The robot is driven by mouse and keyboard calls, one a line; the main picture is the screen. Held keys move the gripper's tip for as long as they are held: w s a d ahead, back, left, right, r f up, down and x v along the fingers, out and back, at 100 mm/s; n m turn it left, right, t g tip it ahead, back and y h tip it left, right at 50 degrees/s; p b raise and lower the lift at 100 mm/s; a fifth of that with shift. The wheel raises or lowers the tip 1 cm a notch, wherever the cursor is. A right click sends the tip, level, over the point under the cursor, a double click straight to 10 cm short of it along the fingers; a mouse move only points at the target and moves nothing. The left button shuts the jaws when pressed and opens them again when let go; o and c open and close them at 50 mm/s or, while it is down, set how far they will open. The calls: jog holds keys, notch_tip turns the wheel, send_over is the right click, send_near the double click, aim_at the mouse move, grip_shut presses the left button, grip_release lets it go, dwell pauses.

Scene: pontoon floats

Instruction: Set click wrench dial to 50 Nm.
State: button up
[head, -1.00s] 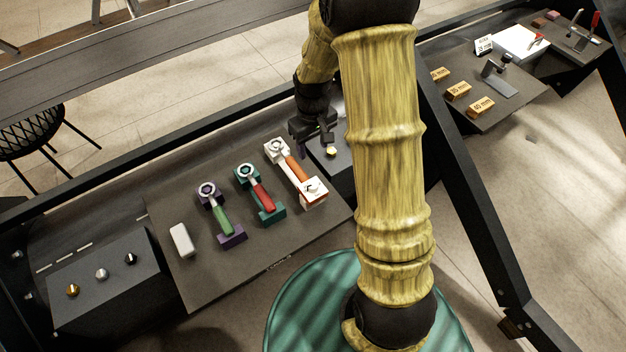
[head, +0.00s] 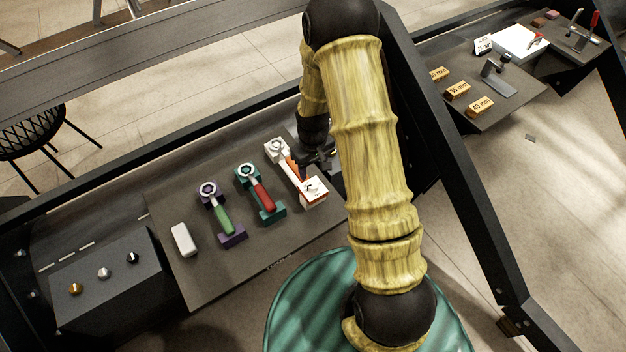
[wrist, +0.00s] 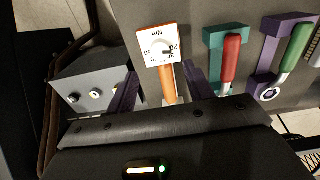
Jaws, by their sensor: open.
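The click wrench with an orange handle (wrist: 168,86) rests on a white holder (head: 314,187) at the right end of the row of wrenches. Its white dial plate (wrist: 158,45) shows in the wrist view, marked "Nm" with a "20" by the pointer; other numbers are too small to read. My gripper (wrist: 160,85) is open, its purple-grey fingers on either side of the orange handle in the picture. I cannot tell how high above it they are. In the head view my gripper (head: 318,160) is over the orange handle, partly hidden by my arm.
A teal wrench holder with a red handle (head: 262,198) and a purple one with a green handle (head: 222,218) stand to the left. A white block (head: 184,240) lies beyond them. A box with knobs (wrist: 95,90) is left in the wrist view.

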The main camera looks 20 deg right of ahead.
aim_at(313, 184)
notch_tip(313, 184, down, 8)
jog(key=shift+r+p, duration=0.15)
jog(key=shift+p, duration=0.35)
jog(key=c, duration=1)
